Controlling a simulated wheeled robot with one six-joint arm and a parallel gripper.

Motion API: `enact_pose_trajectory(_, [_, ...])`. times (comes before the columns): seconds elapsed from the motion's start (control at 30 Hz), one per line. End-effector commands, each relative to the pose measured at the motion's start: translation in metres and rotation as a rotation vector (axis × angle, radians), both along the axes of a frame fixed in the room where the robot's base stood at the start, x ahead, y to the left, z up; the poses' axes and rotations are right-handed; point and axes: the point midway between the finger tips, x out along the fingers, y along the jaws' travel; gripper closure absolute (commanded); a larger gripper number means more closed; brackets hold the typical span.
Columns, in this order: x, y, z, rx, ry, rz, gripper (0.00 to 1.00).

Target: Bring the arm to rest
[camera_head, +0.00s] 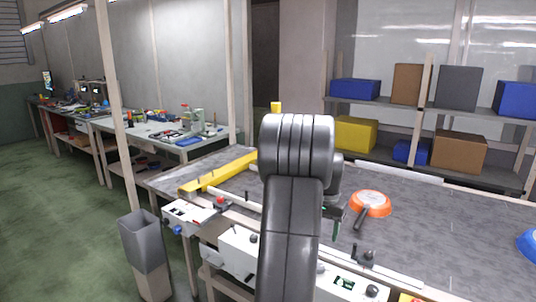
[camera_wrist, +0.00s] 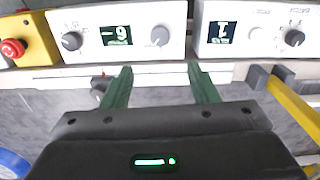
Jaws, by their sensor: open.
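My gripper (camera_wrist: 160,68) is open in the wrist view, with two green fingers apart and nothing between them. Its fingertips are near the conveyor's front rail and the control boxes. In the head view, my dark arm stands in the middle and hides most of the gripper; a green finger shows just right of the arm, left of the orange pan. The arm is over the front edge of the conveyor (camera_head: 440,232). An orange pan (camera_head: 371,203) with a dark handle lies on the belt, apart from the gripper. A blue pan (camera_head: 528,244) is cut off at the right edge.
Control boxes (camera_head: 187,215) line the conveyor's front; two show at the top of the wrist view (camera_wrist: 118,32). A yellow bar (camera_head: 218,173) crosses the belt's left end. A grey bin (camera_head: 145,250) stands left. Shelves (camera_head: 420,107) with boxes stand behind. Floor at left is clear.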

Motion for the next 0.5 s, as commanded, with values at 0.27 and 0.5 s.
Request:
enact_pose_trajectory(0.27, [-0.001, 0.0, -0.046, 0.001, 0.006, 0.0, 0.46])
enact_pose_trajectory(0.5, [-0.001, 0.0, -0.094, 0.001, 0.006, 0.0, 0.46])
